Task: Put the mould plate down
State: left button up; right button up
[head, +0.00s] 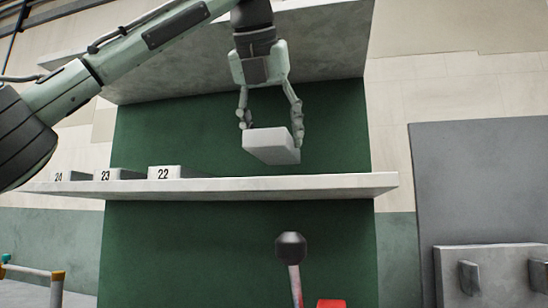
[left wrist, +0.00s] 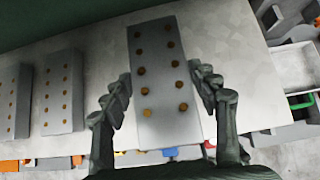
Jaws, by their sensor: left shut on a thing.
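A pale grey block-like mould plate (head: 272,145) is held in my left gripper (head: 270,119), above the right half of the white shelf. In the left wrist view the plate (left wrist: 165,85) shows its face with two rows of brown holes, and the fingers (left wrist: 163,103) close on its two long sides. In the head view a gap shows between the plate and the shelf board. My right gripper is in neither view.
The white shelf (head: 330,187) carries similar plates marked 22 (head: 163,173), 23 (head: 105,175) and 24 (head: 58,177) at its left. Its right part is bare. An upper board overhangs it. A black-knobbed lever (head: 291,247) stands in front below.

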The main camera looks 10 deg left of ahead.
aim_at(274, 156)
pick_arm(q)
jog(key=shift+f, duration=1.6)
jog(key=shift+w+f, duration=0.2)
jog(key=shift+f, duration=0.35)
jog(key=shift+f, duration=0.1)
jog(key=o, duration=1.7)
jog(key=v, duration=1.2)
